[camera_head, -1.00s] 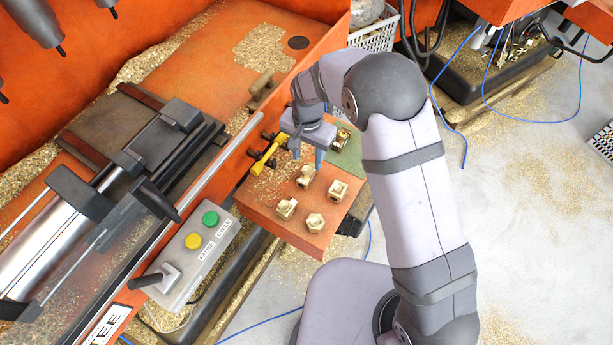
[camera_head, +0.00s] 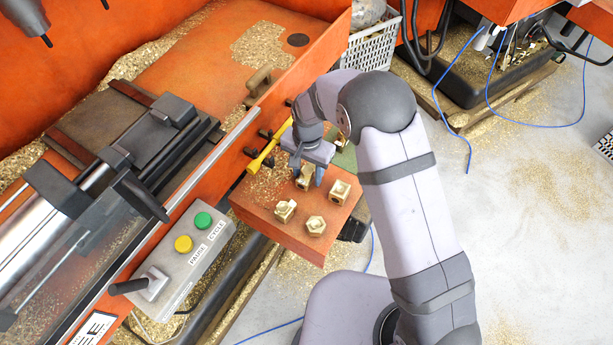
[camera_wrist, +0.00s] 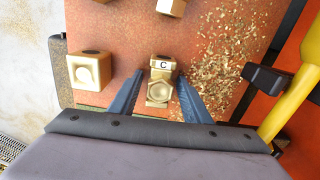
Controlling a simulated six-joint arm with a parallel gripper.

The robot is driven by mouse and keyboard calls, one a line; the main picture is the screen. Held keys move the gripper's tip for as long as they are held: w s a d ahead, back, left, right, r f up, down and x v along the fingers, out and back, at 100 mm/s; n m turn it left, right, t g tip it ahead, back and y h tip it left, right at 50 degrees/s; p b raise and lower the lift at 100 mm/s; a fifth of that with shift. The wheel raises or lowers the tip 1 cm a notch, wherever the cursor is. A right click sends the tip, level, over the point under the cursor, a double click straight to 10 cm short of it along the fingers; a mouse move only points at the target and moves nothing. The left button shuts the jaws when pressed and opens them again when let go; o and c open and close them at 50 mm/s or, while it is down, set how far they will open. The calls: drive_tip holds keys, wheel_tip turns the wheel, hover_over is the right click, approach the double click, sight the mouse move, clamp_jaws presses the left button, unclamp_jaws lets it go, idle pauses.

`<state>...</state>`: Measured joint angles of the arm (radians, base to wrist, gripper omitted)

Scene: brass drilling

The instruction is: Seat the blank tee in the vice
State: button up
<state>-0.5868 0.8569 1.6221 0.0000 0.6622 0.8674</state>
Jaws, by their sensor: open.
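Several brass fittings sit on an orange shelf (camera_head: 262,201) in the head view. My gripper (camera_head: 307,172) is open over the back one, a brass fitting marked C (camera_wrist: 160,81). In the wrist view its fingers (camera_wrist: 160,92) stand apart on either side of that fitting, with gaps visible. Other fittings are a square-bodied one (camera_head: 340,191), one at the front left (camera_head: 285,211) and one with a hexagonal face (camera_head: 315,225). I cannot tell which is the blank tee. Grey clamping machinery, possibly the vice (camera_head: 150,140), lies at the left; its jaws are not clear.
A yellow-handled tool (camera_head: 268,155) lies beside my gripper, at the right in the wrist view (camera_wrist: 290,105). A control box (camera_head: 185,255) with green and yellow buttons and a lever stands front left. A clear guard (camera_head: 70,255) and orange machine wall border the machinery. Brass chips litter the surfaces.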

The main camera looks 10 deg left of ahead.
sight(307, 169)
clamp_jaws()
drive_tip(key=shift+r, duration=0.1)
drive_tip(key=shift+w+r, duration=0.1)
drive_tip(key=shift+r+p, duration=2.7)
drive_tip(key=shift+r, duration=0.65)
